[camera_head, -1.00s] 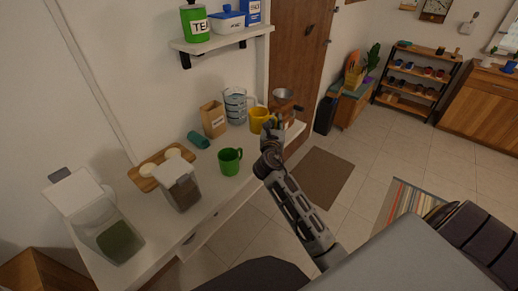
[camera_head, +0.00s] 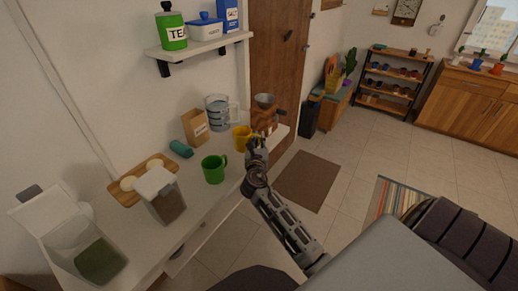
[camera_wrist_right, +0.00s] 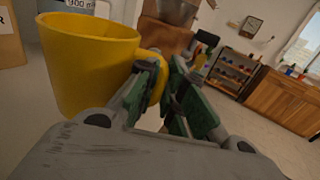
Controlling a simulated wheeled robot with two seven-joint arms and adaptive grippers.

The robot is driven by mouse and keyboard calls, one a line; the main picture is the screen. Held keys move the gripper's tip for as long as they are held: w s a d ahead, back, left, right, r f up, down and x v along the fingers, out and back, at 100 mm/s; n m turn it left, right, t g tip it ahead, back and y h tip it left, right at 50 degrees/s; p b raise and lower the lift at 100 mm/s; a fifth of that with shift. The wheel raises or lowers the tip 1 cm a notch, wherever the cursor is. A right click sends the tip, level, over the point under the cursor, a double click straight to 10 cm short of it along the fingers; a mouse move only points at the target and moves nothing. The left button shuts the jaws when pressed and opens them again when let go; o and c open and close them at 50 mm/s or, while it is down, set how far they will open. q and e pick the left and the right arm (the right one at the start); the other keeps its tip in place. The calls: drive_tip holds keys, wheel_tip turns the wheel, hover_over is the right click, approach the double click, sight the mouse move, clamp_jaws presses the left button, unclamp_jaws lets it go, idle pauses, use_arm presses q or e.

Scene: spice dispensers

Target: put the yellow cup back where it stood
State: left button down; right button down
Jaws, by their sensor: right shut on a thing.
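The yellow cup (camera_head: 241,137) is upright at the far part of the white counter, in front of the measuring jug. It fills the left of the right wrist view (camera_wrist_right: 85,65). My right gripper (camera_head: 256,146) is at the cup's right side, its fingers (camera_wrist_right: 168,98) shut on the handle in the wrist view. I cannot tell whether the cup's base touches the counter. My left gripper is not in view.
A green mug (camera_head: 213,170) stands nearer on the counter (camera_head: 212,203). A paper bag (camera_head: 195,127), the measuring jug (camera_head: 217,112) and a wooden grinder (camera_head: 265,114) stand around the cup. A teal cylinder (camera_head: 181,149) lies by the bag.

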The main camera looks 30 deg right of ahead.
drive_tip(key=shift+f, duration=0.2)
wheel_tip(320, 180, down, 3)
drive_tip(key=shift+r+b, duration=0.2)
drive_tip(key=shift+b, duration=0.25)
drive_tip(key=shift+f, duration=0.35)
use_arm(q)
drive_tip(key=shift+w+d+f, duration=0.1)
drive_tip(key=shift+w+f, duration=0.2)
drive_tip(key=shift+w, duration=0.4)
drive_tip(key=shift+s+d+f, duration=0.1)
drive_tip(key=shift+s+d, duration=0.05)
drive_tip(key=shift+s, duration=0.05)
use_arm(e)
drive_tip(key=shift+f, duration=0.15)
drive_tip(key=c, duration=1.5)
unclamp_jaws()
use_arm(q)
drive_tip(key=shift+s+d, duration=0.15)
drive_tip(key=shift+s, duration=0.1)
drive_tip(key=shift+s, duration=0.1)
